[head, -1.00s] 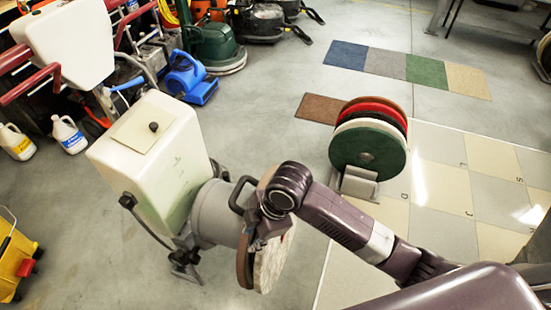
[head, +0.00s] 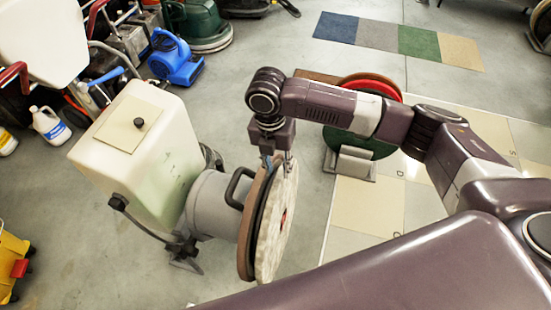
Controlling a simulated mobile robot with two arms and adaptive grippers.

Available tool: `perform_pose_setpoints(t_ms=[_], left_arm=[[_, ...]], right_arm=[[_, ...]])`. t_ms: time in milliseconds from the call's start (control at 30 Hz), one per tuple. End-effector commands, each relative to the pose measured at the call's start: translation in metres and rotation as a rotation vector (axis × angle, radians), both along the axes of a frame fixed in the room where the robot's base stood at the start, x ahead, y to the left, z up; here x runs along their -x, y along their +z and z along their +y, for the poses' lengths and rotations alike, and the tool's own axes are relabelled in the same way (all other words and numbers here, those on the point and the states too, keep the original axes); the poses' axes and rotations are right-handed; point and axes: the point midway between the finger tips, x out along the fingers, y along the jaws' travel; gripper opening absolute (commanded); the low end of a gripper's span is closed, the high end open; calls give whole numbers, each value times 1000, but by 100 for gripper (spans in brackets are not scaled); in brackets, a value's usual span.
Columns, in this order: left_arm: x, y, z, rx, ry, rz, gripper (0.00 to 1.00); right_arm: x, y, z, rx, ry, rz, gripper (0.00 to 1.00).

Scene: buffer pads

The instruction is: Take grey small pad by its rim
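A round grey-white pad (head: 278,235) with a small red mark at its centre stands on edge at the front of the grey floor machine (head: 208,205). A dark disc and a brown disc sit behind it, toward the machine. My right gripper (head: 277,159) points down at the top rim of this pad. Its two fingers are apart, one toward each side of the rim. I cannot tell whether they touch the pad. My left gripper is out of view.
A rack (head: 350,165) with red, green and brown pads stands behind my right arm, partly hidden by it. Coloured floor mats (head: 376,34) lie at the back. A blue blower (head: 175,58) and a yellow bucket (head: 12,250) are on the left.

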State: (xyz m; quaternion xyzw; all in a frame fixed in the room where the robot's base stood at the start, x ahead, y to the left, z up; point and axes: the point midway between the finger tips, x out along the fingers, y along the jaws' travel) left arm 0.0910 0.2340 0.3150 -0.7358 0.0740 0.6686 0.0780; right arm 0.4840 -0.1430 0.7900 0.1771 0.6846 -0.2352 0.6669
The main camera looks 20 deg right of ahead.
Motion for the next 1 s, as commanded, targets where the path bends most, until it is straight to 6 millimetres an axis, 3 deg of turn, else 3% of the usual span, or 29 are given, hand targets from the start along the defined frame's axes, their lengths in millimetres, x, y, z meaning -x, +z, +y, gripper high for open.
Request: perform_pose_setpoints(t_ms=[300,667,900,1000], left_arm=[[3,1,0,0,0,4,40],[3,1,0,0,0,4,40],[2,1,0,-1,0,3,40],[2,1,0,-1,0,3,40]], right_arm=[[2,-42,-3,0,-2,0,27],[2,-48,-3,0,-1,-3,27],[2,-48,-3,-1,-1,-3,3],[2,-48,-3,-1,-1,-3,0]])
